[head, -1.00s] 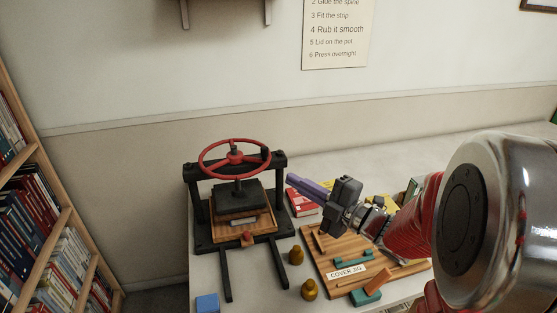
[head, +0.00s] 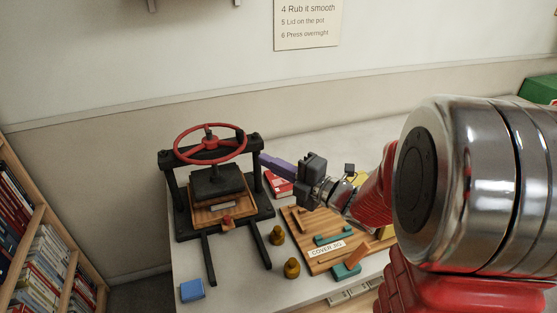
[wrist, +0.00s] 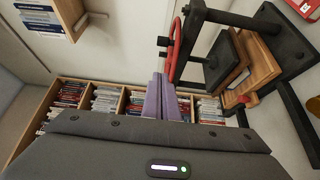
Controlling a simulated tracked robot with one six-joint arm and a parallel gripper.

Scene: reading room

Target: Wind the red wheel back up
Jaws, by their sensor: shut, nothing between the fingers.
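The red wheel (head: 210,144) sits level on top of the black press (head: 263,205). In the wrist view the red wheel (wrist: 174,48) shows nearly edge-on, just beyond my fingers. The dark platen (head: 217,181) is below it, over a wooden board (head: 245,205) with something thin and pale between them. My gripper (head: 265,161) has purple fingers, shut and empty. They point left, beside the press's right post; in the wrist view the fingers (wrist: 165,98) show closed together. Whether they touch the press is unclear.
A red book (head: 278,186) lies behind my gripper. The cover jig board (head: 322,262), two brass weights (head: 277,236) and a blue block (head: 192,291) are on the white table (head: 240,290). A bookshelf (head: 40,235) stands left.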

